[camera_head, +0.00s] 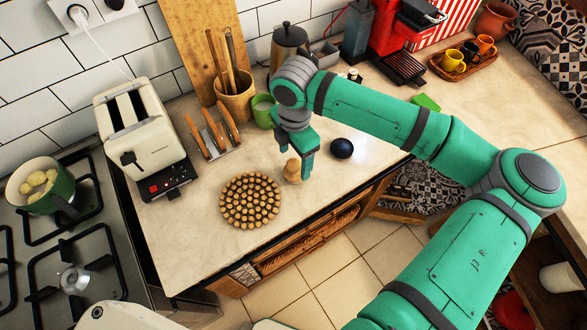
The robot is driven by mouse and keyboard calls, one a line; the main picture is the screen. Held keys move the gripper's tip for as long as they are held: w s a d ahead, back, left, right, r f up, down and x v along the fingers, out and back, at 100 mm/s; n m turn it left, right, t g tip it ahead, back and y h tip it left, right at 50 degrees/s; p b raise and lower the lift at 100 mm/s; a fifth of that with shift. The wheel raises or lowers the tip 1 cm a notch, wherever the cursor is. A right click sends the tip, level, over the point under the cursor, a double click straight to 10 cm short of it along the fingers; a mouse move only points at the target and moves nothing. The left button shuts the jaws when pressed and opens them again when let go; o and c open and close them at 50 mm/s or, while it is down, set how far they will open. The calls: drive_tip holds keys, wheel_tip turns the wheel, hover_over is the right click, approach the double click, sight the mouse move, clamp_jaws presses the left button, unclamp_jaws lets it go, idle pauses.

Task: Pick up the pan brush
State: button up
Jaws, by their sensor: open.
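A small light-wood object with a rounded top, which looks like the pan brush (291,172), stands on the counter right of the round wooden trivet. My gripper (302,172) points down at it from above. One teal finger shows just to the right of the brush, close beside it. The other finger is mostly hidden, and I cannot tell whether either touches the brush. The gripper is open, and the brush rests on the counter.
The round trivet (251,201) lies left of the brush, and a dark ball (341,148) lies to the right. A toast rack (213,135), a green mug (263,110), a utensil pot (234,97) and a toaster (138,130) stand behind. The counter's front edge is near.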

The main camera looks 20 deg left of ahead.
sight(294, 163)
wheel_tip(294, 163, down, 4)
drive_tip(key=shift+s+f, duration=0.1)
drive_tip(key=c, duration=1.2)
